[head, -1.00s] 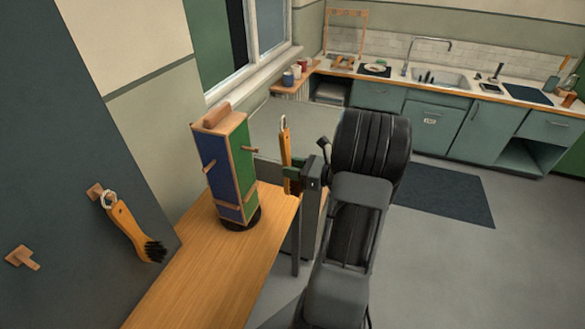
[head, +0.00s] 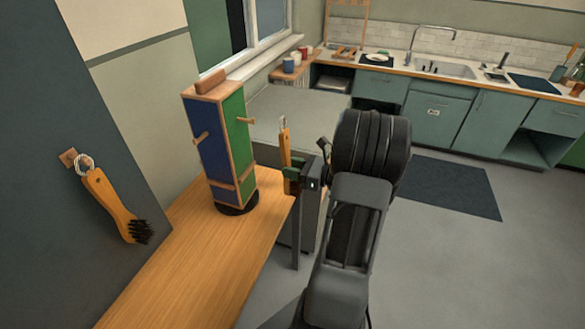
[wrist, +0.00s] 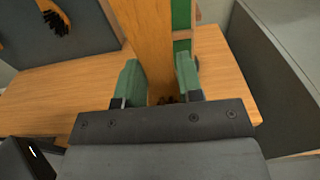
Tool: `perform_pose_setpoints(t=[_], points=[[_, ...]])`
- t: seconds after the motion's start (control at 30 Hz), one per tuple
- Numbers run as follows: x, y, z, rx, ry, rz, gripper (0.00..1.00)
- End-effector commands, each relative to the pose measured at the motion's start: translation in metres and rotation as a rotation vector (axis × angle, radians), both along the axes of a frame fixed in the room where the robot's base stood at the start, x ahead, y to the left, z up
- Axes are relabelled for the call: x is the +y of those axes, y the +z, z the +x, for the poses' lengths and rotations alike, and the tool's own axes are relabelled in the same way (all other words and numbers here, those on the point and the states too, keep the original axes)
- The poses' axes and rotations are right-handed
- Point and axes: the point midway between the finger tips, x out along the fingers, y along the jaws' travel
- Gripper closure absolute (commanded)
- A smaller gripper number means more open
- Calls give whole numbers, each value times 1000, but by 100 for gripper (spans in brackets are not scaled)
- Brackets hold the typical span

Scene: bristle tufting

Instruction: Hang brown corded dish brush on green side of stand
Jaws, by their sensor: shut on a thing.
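The brown corded dish brush (head: 285,148) is upright in my gripper (head: 292,178), its pale cord loop at the top. In the wrist view its wooden handle (wrist: 146,35) runs between the two green finger pads of my gripper (wrist: 158,82), with dark bristles just visible low between them. The stand (head: 210,88) is a tall block on a dark round base, with a blue face at left and a green face (head: 237,145) at right. A wooden peg (head: 247,121) sticks out of the green face. The brush is to the right of this peg, apart from it.
The stand is on a wooden table (head: 180,270). Another brush (head: 112,205) hangs by its loop from a peg on the dark panel (head: 50,130) at left. The blue face has its own peg (head: 201,138). A kitchen counter (head: 470,80) runs along the back.

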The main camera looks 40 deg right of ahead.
Motion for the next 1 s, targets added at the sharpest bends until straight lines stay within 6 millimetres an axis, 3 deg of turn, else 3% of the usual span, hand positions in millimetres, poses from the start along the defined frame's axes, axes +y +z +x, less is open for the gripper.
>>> perform_pose_setpoints(t=[1.0], points=[[37,-10,57,0,2,-1,100]])
